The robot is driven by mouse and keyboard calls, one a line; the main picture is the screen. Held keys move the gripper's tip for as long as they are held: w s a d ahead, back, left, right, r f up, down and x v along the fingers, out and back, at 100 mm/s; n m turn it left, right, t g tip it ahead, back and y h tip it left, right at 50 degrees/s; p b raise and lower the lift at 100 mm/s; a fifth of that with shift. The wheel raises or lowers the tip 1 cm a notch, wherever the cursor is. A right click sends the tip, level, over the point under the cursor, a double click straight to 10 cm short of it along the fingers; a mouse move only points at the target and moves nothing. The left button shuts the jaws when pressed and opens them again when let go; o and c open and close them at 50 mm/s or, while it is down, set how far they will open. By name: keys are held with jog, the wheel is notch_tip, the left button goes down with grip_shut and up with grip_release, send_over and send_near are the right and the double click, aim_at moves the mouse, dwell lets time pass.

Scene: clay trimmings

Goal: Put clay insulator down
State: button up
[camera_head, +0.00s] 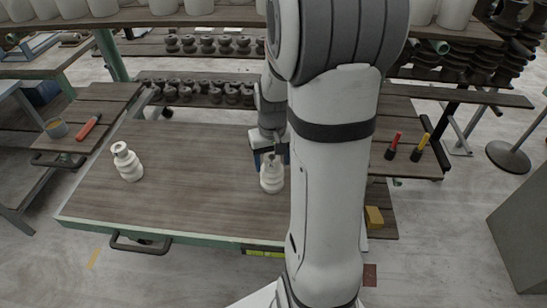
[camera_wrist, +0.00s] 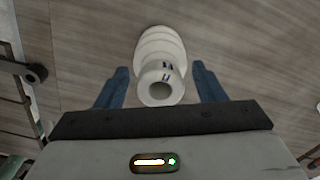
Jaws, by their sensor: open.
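A white ribbed clay insulator (camera_head: 271,178) stands upright on the wooden worktable (camera_head: 200,200), just left of my arm. My gripper (camera_head: 268,158) is at its top, partly hidden by my wrist. In the wrist view the insulator (camera_wrist: 161,62) lies between the two blue fingers of my gripper (camera_wrist: 160,88), with a visible gap on each side. The fingers are open and the insulator's hollow end faces the camera. A second white insulator (camera_head: 127,162) stands on the left part of the table.
Racks of dark insulators (camera_head: 205,92) stand behind. The table between the two white insulators is clear.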

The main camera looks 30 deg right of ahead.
notch_tip(320, 180, up, 12)
jog(key=s+a+n+t+b, duration=0.1)
jog(key=s+a+n+t, duration=0.1)
jog(key=s+a, duration=0.9)
jog(key=shift+s+a+t, duration=0.35)
jog(key=shift+s+t, duration=0.25)
jog(key=shift+s, duration=0.15)
jog(key=shift+r, duration=0.15)
jog(key=shift+c, duration=0.2)
dwell(1.6)
